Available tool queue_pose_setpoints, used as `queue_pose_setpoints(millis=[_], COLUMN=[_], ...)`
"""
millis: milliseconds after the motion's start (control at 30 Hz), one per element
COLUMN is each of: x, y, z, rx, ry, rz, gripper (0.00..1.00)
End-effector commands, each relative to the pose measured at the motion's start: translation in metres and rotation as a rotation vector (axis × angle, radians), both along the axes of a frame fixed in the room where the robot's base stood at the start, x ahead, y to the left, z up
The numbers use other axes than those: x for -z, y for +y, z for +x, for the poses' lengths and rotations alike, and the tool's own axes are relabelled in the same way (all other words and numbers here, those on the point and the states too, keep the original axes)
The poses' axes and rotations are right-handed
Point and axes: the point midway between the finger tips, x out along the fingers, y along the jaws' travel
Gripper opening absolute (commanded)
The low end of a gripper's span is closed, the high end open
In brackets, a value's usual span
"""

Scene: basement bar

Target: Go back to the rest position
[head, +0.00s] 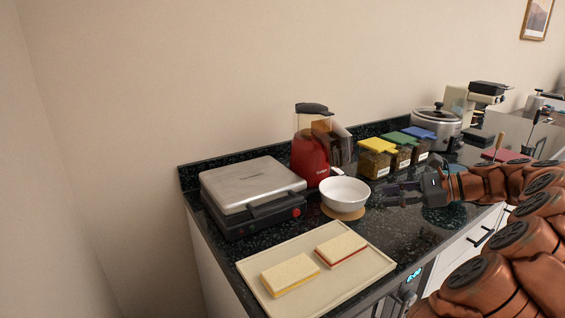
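My gripper (400,194) is at the right of the head view, above the dark counter, at the end of my copper-coloured arm. It points left towards a white bowl (344,191), apart from it. Its two fingers look spread with a gap between them, and I see nothing held. The arm covers the right part of the counter.
A closed silver-lidded grill (250,187) stands left on the counter. A tan tray (319,283) with two sandwiches lies in front. A red blender (310,155), jars with coloured lids (377,158) and a rice cooker (437,128) line the wall.

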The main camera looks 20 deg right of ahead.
Motion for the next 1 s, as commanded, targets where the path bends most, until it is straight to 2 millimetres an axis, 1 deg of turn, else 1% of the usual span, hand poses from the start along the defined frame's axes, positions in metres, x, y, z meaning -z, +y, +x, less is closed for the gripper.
queue_pose_setpoints(millis=[267,367,467,500,633,700,833,900,1000], x=[0.0,-0.01,-0.018,-0.02,-0.028,-0.029,-0.033,-0.033,-0.034], y=[0.0,0.029,0.065,0.08,0.13,0.156,0.201,0.225,0.255], z=[0.0,0.009,0.016,0.018,0.021,0.019,0.012,0.006,-0.006], rx=[0.0,-0.066,-0.149,-0.184,-0.303,-0.37,-0.489,-0.556,-0.647], ry=[0.0,-0.003,-0.007,-0.006,-0.014,-0.015,-0.026,-0.029,-0.04], rz=[0.0,-0.037,-0.091,-0.109,-0.186,-0.227,-0.313,-0.353,-0.42], gripper=[0.31,0.31,0.31,0.31,0.31,0.31,0.31,0.31,0.31])
